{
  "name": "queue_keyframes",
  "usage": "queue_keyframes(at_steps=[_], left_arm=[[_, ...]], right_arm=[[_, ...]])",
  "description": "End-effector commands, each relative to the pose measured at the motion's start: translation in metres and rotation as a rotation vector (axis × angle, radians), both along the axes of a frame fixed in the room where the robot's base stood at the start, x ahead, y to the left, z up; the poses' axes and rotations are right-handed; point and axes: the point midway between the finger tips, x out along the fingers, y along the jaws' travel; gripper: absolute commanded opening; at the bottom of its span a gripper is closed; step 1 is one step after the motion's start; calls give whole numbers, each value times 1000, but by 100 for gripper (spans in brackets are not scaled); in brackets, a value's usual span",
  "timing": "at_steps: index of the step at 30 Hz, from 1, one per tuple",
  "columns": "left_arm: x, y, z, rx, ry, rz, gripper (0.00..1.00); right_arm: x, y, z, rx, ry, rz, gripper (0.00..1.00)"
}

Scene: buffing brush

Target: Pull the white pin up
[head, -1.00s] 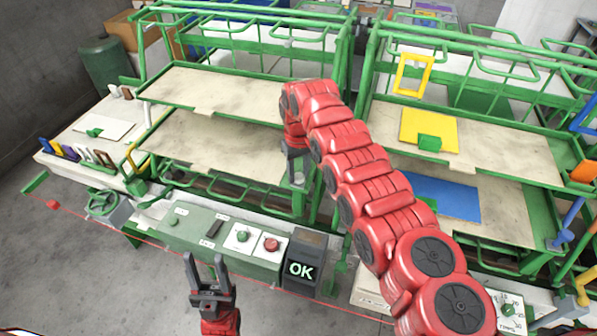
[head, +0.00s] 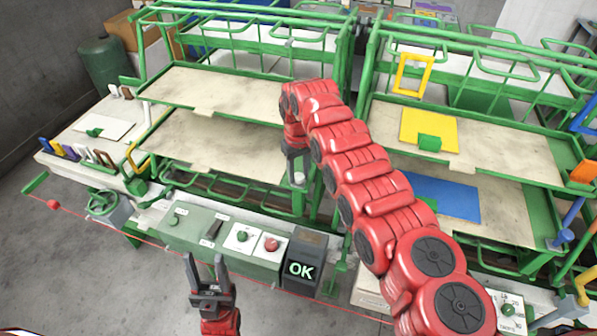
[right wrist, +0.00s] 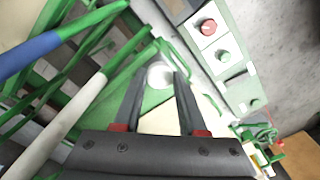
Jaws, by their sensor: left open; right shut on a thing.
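The white pin shows as a small white round head (head: 299,178) by the green frame, above the front control panel. In the right wrist view its round white top (right wrist: 160,75) sits between the fingertips. My right gripper (head: 298,172) reaches down from above and is shut on the white pin. The pin's lower part is hidden. My left gripper (head: 207,262) is open and empty, in front of the control panel, fingers pointing up.
The green control panel (head: 190,243) with buttons and a black "OK" display (head: 303,262) stands below the pin. Green-framed shelves (head: 225,140) lie behind. A yellow plate (head: 428,128) and a blue plate (head: 448,197) lie at right. Green bars run close around my right gripper.

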Motion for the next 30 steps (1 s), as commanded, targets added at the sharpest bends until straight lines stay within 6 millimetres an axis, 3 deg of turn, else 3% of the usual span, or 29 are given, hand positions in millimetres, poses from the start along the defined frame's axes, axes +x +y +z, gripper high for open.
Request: queue_keyframes(at_steps=[13,21,27,28,30], left_arm=[[0,0,-2,0,0,0,50],[0,0,-13,0,0,0,50],[0,0,-12,0,0,0,50],[0,0,-12,0,0,0,50],[0,0,-12,0,0,0,50]], right_arm=[[0,0,2,0,0,-1,0],[0,0,32,0,-1,-1,0],[1,0,34,1,-3,-1,0],[1,0,34,1,-3,-1,42],[1,0,34,1,-3,-1,55]])
